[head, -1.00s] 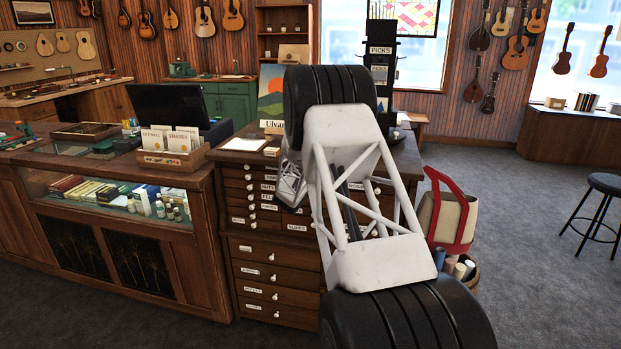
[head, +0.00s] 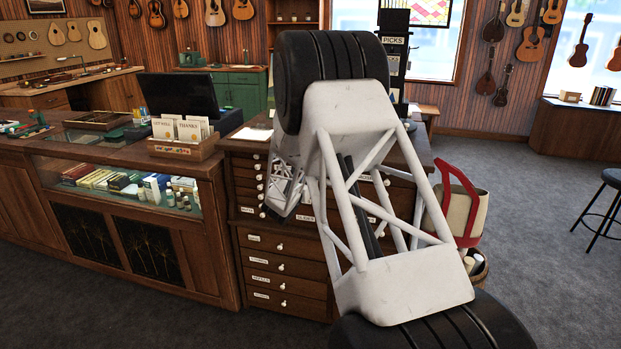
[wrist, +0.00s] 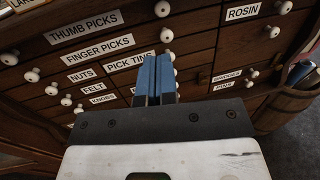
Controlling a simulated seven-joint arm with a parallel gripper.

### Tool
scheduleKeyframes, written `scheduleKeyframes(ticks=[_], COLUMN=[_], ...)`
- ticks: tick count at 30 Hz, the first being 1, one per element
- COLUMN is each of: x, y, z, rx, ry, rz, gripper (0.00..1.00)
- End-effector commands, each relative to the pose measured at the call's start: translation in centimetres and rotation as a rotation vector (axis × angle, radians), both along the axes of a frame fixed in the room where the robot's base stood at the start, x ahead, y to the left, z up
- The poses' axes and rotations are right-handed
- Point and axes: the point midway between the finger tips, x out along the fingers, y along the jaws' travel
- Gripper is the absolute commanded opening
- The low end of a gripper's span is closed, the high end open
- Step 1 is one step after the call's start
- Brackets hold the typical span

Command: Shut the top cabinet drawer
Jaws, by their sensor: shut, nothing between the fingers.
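The cabinet (head: 305,262) is dark brown wood with labelled drawers and white knobs. It stands in the middle of the head view, and my arm hides much of its upper front. In the wrist view, my gripper (wrist: 157,66) has two blue fingers shut together with nothing between them. The fingers overlap the cabinet's front (wrist: 200,61) near the PICK TINS label (wrist: 128,62); I cannot tell whether they touch it. My fingertips are hidden in the head view. I cannot tell which drawer is the top one or how far it stands out.
A glass display counter (head: 115,188) adjoins the cabinet on the left, with a card box (head: 185,148) on it. A red-and-cream bag (head: 462,208) stands close to the cabinet's right side. A stool (head: 610,180) is at far right. Grey carpet (head: 545,235) is clear between.

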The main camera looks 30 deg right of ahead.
Motion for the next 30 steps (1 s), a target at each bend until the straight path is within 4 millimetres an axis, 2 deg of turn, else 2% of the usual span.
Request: scheduleKeyframes(ticks=[7, 25, 30], x=[-0.8, -0.9, -1.6], y=[1.2, 1.3, 1.5], z=[0.0, 0.1, 0.9], rx=[0.000, 0.001, 0.024], ry=[0.000, -0.002, -0.020], rz=[0.001, -0.001, -0.021], gripper=[0.00, 0.00, 0.00])
